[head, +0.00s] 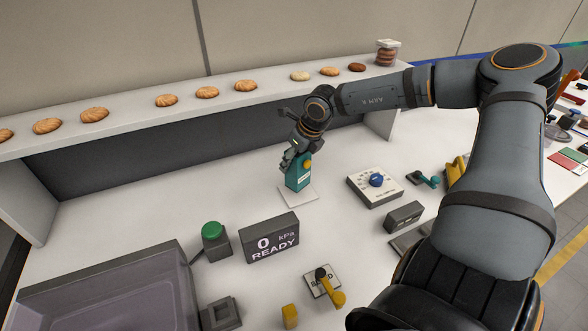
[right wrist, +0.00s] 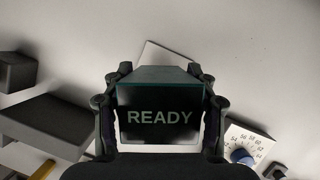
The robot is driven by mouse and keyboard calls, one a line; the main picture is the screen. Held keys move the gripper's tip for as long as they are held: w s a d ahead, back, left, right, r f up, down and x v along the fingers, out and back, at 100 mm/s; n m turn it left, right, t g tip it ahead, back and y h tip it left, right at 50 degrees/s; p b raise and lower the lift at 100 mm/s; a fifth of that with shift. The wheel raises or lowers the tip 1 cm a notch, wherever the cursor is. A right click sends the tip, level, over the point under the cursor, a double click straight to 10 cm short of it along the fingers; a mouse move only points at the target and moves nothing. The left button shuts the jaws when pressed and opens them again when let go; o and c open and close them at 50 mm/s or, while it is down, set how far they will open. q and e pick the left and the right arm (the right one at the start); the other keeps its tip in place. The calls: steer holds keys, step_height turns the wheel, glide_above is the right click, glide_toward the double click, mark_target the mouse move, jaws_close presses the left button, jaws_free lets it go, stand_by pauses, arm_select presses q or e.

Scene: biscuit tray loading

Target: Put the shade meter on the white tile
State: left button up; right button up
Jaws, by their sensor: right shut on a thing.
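The shade meter (head: 298,181) is a teal box with a yellow-orange button, upright over the white tile (head: 291,202). The tile is a thin pale square on the worktop. My right gripper (head: 295,160) is shut on the meter's upper part. In the right wrist view the fingers hold the meter (right wrist: 158,118) on both sides, its dark screen reading READY, and a corner of the tile (right wrist: 160,55) shows beyond it. The meter's base covers part of the tile; I cannot tell whether it touches. My left gripper is not in view.
A dial box (head: 375,187) with a blue knob stands right of the tile. A display (head: 270,238) reading 0 kPa READY and a green button (head: 212,230) are nearer. A shelf (head: 135,122) with biscuits runs behind. Worktop left of the tile is clear.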

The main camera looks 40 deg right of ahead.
steer(key=shift+d+f+p, duration=0.2)
steer(key=shift+f+p, duration=0.1)
steer(key=shift+f, duration=0.05)
step_height(320, 180, down, 2)
steer(key=shift+f+p, duration=0.15)
steer(key=shift+p, duration=0.15)
steer(key=shift+w+f, duration=0.15)
steer(key=shift+f, duration=0.05)
steer(key=o, duration=1.5)
steer(key=shift+f, duration=0.1)
